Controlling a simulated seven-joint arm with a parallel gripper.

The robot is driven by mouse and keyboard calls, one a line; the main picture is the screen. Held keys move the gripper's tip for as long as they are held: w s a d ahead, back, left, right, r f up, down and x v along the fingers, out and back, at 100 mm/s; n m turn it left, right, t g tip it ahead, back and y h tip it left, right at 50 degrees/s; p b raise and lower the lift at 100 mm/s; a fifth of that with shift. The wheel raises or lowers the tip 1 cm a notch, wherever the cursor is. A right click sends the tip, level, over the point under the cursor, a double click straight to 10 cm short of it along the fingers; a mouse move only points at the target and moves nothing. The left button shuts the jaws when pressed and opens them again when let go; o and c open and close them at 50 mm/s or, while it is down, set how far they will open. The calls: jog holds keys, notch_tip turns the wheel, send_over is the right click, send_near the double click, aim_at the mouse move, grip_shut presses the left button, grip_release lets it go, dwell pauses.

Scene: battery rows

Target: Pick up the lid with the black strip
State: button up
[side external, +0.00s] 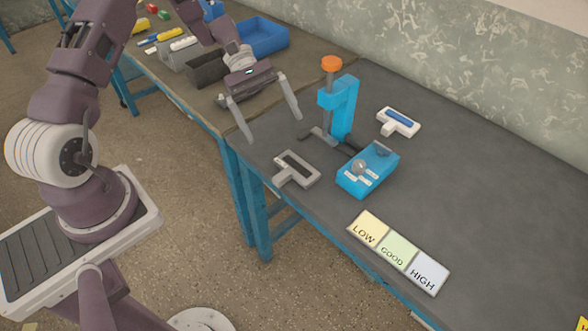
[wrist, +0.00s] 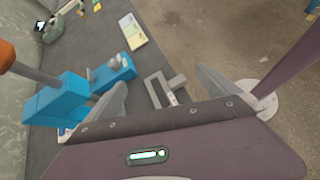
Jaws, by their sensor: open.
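The lid with the black strip (side external: 311,180) is a pale grey, T-shaped piece lying flat near the dark table's left edge. In the wrist view the grey lid (wrist: 153,92) shows between my fingers, beyond them. My gripper (side external: 273,128) is open and empty, with its two fingers spread above the table, up and left of this lid in the side view. The fingers also show in the wrist view (wrist: 161,77). Another lid, white with a blue strip (side external: 399,118), lies farther back to the right, behind the blue devices.
A blue press (side external: 343,108) with an orange knob (side external: 332,63) and a blue tester box (side external: 367,172) stand close to the grey lid. LOW, GOOD and HIGH cards (side external: 397,252) lie in front. Bins (side external: 262,36) stand on the other table.

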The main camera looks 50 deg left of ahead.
aim_at(297, 177)
jog(key=f+n+h, duration=0.1)
jog(key=f, duration=0.2)
jog(key=a+f+n+t+h, duration=0.1)
jog(key=f, duration=0.2)
jog(key=f+n, duration=0.2)
jog(key=f, duration=0.1)
jog(key=shift+w+a+t+h, duration=0.2)
jog(key=shift+a+t+h, duration=0.1)
jog(key=shift+h, duration=0.1)
jog(key=x, duration=0.7)
jog(key=shift+s+d, duration=0.15)
jog(key=shift+d, duration=0.05)
jog(key=shift+r, duration=0.1)
jog(key=c, duration=1.2)
